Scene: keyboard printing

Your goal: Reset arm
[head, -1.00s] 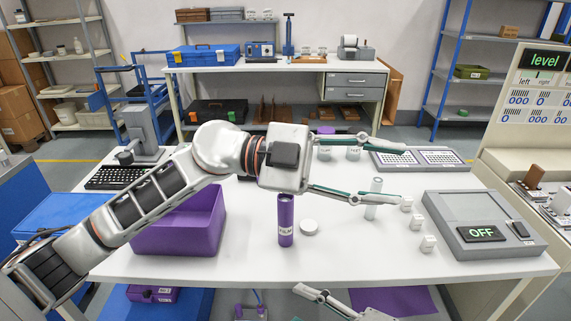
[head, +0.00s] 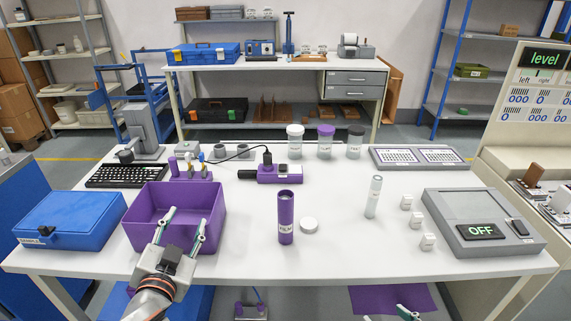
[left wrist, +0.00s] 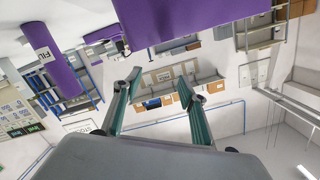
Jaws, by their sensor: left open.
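My left gripper (head: 186,217) is open and empty, with its fingertips in front of the purple bin's near wall. In the left wrist view its two fingers (left wrist: 155,82) stand apart with nothing between them. The purple bin (head: 208,205) is on the white table. My right gripper (head: 388,315) shows only as fingertips at the bottom edge, spread apart; the rest is cut off. An open purple canister (head: 286,222) stands upright at the table's middle; it also shows in the left wrist view (left wrist: 58,65).
A blue box (head: 75,218) sits left of the bin and a keyboard (head: 126,175) behind it. A grey device reading OFF (head: 478,220) is at the right. The front middle is clear.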

